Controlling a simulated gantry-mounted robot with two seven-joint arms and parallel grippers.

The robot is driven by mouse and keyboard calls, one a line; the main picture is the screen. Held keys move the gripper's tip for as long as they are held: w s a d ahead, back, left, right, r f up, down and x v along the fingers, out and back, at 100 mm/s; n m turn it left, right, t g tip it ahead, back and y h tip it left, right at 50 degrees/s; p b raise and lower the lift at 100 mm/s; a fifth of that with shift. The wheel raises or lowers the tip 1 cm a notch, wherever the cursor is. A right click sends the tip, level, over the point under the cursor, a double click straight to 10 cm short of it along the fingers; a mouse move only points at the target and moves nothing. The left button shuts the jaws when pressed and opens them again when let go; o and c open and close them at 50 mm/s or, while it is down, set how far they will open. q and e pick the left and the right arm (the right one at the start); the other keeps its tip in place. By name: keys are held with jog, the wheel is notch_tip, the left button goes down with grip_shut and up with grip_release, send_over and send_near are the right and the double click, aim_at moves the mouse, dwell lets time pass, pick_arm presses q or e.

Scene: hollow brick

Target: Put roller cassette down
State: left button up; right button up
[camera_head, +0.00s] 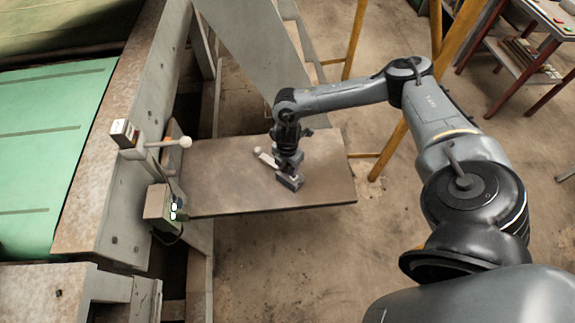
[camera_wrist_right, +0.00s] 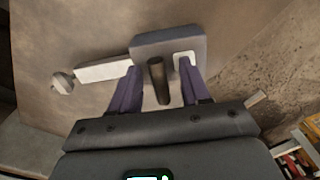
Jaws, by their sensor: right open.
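The roller cassette, a grey block (camera_head: 290,181) with a pale bar and round knob, appears to rest on the brown platform (camera_head: 215,180). In the right wrist view, the grey block (camera_wrist_right: 170,42) lies ahead of the fingertips, with the pale bar (camera_wrist_right: 103,71) and knob (camera_wrist_right: 63,82) to its left. A dark cylindrical handle (camera_wrist_right: 157,82) points from the block back between my fingers. My right gripper (camera_head: 286,165) is open around this handle; the wrist view shows the purple fingers (camera_wrist_right: 160,75) spread on either side. Any light contact cannot be told. My left gripper is out of view.
A small machine unit with a white ball-ended lever (camera_head: 185,142) stands at the platform's left end. A green conveyor belt (camera_head: 50,140) lies further left. Yellow posts (camera_head: 356,35) and a shelf table (camera_head: 545,30) stand behind right. The platform's right part is clear.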

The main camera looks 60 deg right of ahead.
notch_tip(320, 180, up, 12)
jog(key=f+p, duration=0.1)
jog(key=p, duration=0.1)
jog(key=w+a+f+n+t+y, duration=0.1)
jog(key=w+a+f+t+y, duration=0.1)
jog(key=a, duration=0.8)
jog(key=w+a+f+n+t+y, duration=0.1)
jog(key=w+a+f+n+t, duration=0.1)
jog(key=a, duration=0.8)
jog(key=a+r+m+t+y, duration=0.2)
jog(key=a+r+m+t, duration=0.15)
jog(key=a, duration=1.05)
jog(key=s+d+f+m+g+h, duration=0.1)
jog(key=s+d+m+g+h, duration=0.3)
jog(key=s+d+m, duration=0.8)
jog(key=s+m, duration=0.1)
jog(key=s, duration=0.1)
jog(key=shift+s+h, duration=0.4)
jog(key=shift+r, duration=0.1)
notch_tip(320, 180, up, 28)
jog(key=p, duration=2.8)
jog(key=shift+r+p, duration=0.25)
jog(key=shift+p, duration=0.15)
